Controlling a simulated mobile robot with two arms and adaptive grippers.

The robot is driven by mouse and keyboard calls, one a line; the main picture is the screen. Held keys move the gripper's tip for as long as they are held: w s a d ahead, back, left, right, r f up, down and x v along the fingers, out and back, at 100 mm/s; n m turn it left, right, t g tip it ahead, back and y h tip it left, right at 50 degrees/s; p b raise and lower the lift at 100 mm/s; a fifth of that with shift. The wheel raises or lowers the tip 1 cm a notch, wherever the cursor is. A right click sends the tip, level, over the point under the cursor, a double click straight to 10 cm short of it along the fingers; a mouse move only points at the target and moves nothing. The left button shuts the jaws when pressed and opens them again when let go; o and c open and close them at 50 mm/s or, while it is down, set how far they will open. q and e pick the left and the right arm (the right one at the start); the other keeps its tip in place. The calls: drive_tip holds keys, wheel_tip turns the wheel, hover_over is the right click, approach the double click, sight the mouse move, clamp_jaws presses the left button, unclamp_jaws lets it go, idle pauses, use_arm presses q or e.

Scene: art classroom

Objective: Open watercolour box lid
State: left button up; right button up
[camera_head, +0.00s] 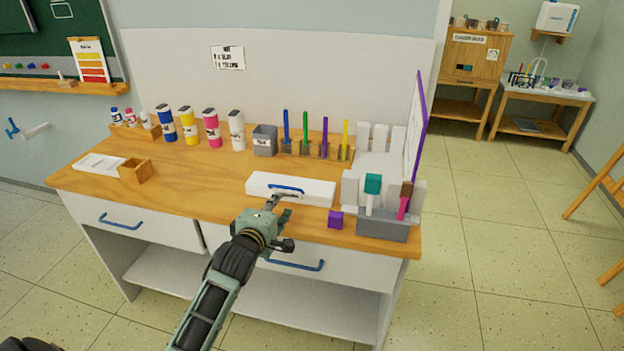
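The watercolour box (318,192) is a long white box with a blue handle (286,188) on it. It lies near the front middle of the wooden desk top, and its lid looks shut. My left gripper (281,203) is at the front side of the box, with its fingertips just below the handle in the picture. I cannot tell whether they touch the box or handle, or how far apart the fingers are. My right gripper is not in view.
A purple cube (336,219) and a grey holder (382,227) with brushes stand right of the box. Paint bottles (188,125), a grey container (265,140) and upright coloured markers (305,132) line the back. A wooden box (135,171) stands left; the desk between is clear.

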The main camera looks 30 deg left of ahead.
sight(285, 192)
use_arm(q)
drive_tip(key=shift+w+r, duration=0.35)
drive_tip(key=shift+w+a, duration=0.1)
drive_tip(key=shift+w, duration=0.15)
drive_tip(key=x, duration=0.4)
drive_tip(key=shift+w, duration=0.4)
drive_tip(key=shift+w+a+f, duration=0.15)
drive_tip(key=shift+w, duration=0.5)
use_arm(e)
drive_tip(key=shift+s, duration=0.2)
use_arm(q)
clamp_jaws()
